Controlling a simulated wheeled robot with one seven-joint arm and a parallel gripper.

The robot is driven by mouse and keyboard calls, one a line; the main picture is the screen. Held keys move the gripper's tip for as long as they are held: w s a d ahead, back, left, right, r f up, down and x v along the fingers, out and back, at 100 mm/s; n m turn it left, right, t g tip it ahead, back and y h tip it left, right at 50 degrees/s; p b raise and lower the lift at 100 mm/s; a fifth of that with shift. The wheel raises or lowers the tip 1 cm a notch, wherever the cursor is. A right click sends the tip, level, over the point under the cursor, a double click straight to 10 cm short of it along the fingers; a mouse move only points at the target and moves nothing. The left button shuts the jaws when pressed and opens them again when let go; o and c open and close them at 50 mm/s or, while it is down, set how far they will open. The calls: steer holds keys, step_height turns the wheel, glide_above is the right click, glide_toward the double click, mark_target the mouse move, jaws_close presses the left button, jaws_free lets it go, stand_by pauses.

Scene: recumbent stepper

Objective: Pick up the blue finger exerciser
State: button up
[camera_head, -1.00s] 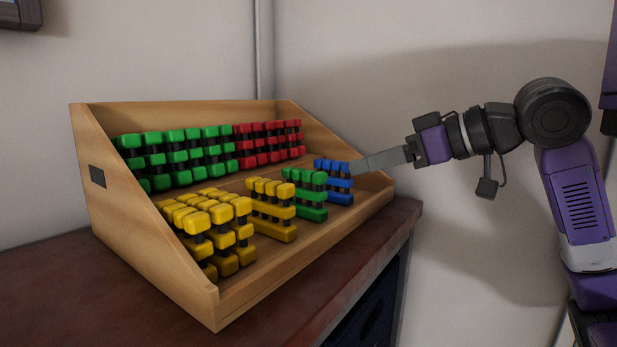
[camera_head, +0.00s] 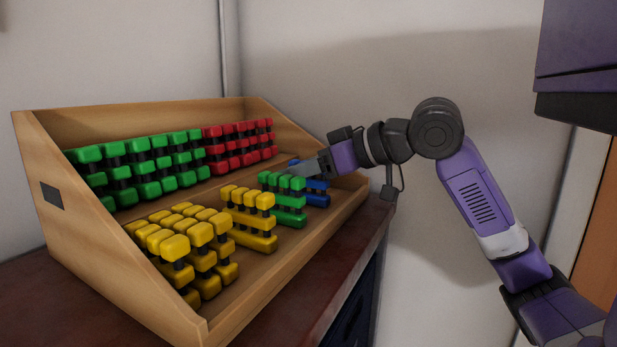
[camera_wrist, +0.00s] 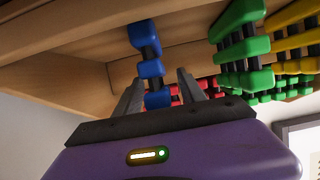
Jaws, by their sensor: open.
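The blue finger exerciser (camera_head: 317,199) stands at the right end of the lower row in the wooden rack. In the head view it is partly hidden by a green exerciser and by my gripper (camera_head: 302,170), which reaches over its upper part. In the wrist view the blue exerciser (camera_wrist: 151,69) shows between the two open fingers of my gripper (camera_wrist: 158,82), closer to the left finger. Its lower block lies between the fingers in that picture. I cannot tell whether either finger touches it.
The wooden rack (camera_head: 110,273) stands on a dark red-brown top (camera_head: 25,290). A green exerciser (camera_head: 287,201) stands just left of the blue one. Yellow exercisers (camera_head: 249,219) fill the front left; green and red ones (camera_head: 240,147) line the back row. A wall is behind.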

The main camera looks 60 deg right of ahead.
steer(key=shift+w+f, duration=0.15)
steer(key=shift+w, duration=0.2)
steer(key=shift+c, duration=0.2)
jaws_close()
